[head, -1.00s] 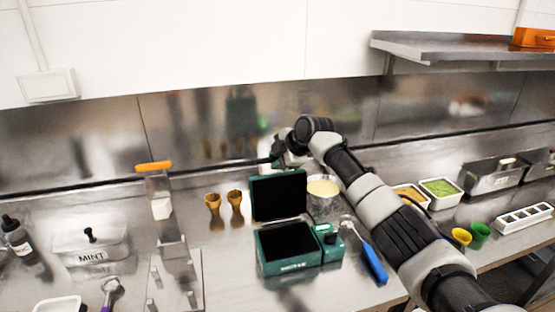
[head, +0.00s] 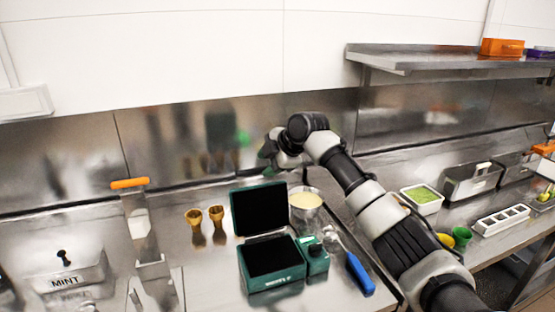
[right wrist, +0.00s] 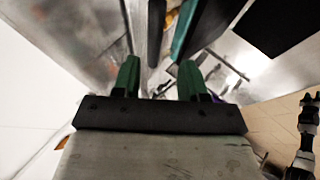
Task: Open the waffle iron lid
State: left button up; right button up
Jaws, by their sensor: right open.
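The green waffle iron (head: 273,279) stands on the steel counter with its lid (head: 259,208) raised about upright, the dark inner plates showing. My right gripper (head: 268,158) is behind and above the lid's top edge, near the back wall. In the right wrist view its two green fingers (right wrist: 158,78) are apart with nothing between them. Dark and green panels, likely the waffle iron, show beyond the fingers in that view; I cannot tell whether anything touches. My left gripper is not in view.
A bowl of batter (head: 305,200) stands right of the lid, close to my right arm. A blue-handled scoop (head: 358,272) lies right of the waffle iron. A steel shelf (head: 440,58) overhangs the back right.

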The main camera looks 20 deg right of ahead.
jog(key=b+v, duration=0.1)
jog(key=v, duration=0.4)
jog(key=shift+s+r, duration=0.1)
jog(key=shift+r, duration=0.05)
jog(key=shift+d, duration=0.1)
